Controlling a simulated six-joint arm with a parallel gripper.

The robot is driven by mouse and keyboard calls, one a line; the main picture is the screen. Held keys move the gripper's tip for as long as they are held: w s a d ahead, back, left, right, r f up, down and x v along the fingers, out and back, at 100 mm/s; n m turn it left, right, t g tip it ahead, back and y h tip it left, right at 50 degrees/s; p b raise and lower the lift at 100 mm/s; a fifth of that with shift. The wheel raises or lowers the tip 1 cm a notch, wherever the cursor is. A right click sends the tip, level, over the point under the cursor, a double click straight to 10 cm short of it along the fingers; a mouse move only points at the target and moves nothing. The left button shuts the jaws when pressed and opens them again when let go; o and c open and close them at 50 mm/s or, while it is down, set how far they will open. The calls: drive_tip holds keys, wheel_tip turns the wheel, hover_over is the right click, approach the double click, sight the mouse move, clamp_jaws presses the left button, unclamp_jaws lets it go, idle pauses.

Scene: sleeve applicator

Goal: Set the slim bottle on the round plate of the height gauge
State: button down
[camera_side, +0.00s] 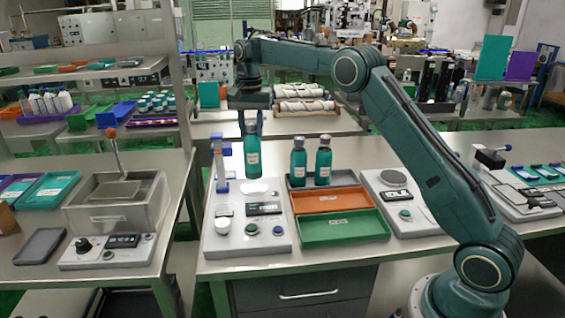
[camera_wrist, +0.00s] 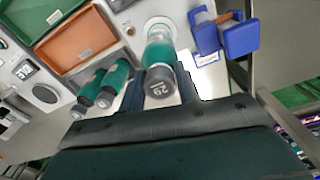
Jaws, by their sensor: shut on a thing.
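My gripper (camera_side: 252,119) is shut on a slim teal bottle (camera_side: 252,155) with a pale label and holds it upright. In the wrist view the fingers (camera_wrist: 161,88) stand either side of its dark cap, marked 29, and the bottle (camera_wrist: 159,50) points away toward the gauge. The height gauge (camera_side: 225,240) is a pale base with a post and blue parts (camera_side: 221,187) at its left back. Its round white plate (camera_side: 257,188) lies just below the bottle's foot in the side view, with a small gap apparent. The bottle partly hides the plate in the wrist view.
Two similar teal bottles (camera_side: 298,161) (camera_side: 323,160) stand in a grey tray right of the gauge. An orange tray (camera_side: 330,200) and a green tray (camera_side: 343,228) lie in front of them. The post's blue blocks (camera_wrist: 225,36) are close beside the held bottle.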

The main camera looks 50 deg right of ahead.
sight(252, 139)
drive_tip(key=shift+f, duration=1.85)
drive_tip(key=c, duration=1)
unclamp_jaws()
drive_tip(key=shift+r, duration=6.05)
drive_tip(key=shift+r, duration=0.15)
